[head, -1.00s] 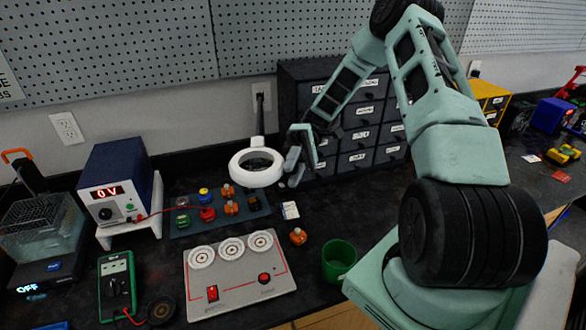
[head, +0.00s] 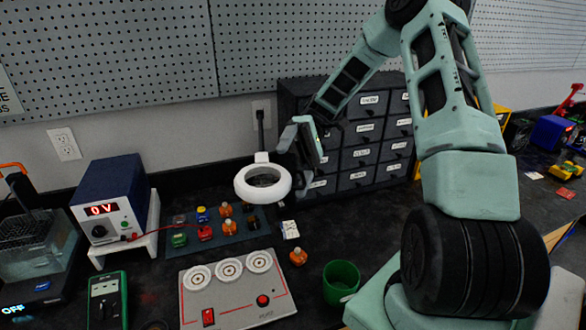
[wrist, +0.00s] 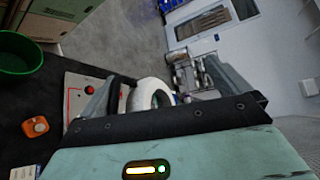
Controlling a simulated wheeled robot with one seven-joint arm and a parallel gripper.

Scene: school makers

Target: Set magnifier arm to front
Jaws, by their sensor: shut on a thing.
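The magnifier (head: 241,183) is a white ring lens on a dark, thin arm that rises at the wall. It hangs over the workbench, just above the tray of small parts. My gripper (head: 298,172) is at the right rim of the ring, shut on it. In the wrist view the white ring (wrist: 150,92) shows between the two fingers of my gripper (wrist: 160,88). The exact contact of the fingers on the rim is partly hidden.
A control panel (head: 232,290) with three round dials lies in front of the magnifier. A green cup (head: 341,283) and an orange knob (head: 298,257) stand to its right. A drawer cabinet (head: 362,155) stands close behind my gripper. A power supply (head: 112,198) is at the left.

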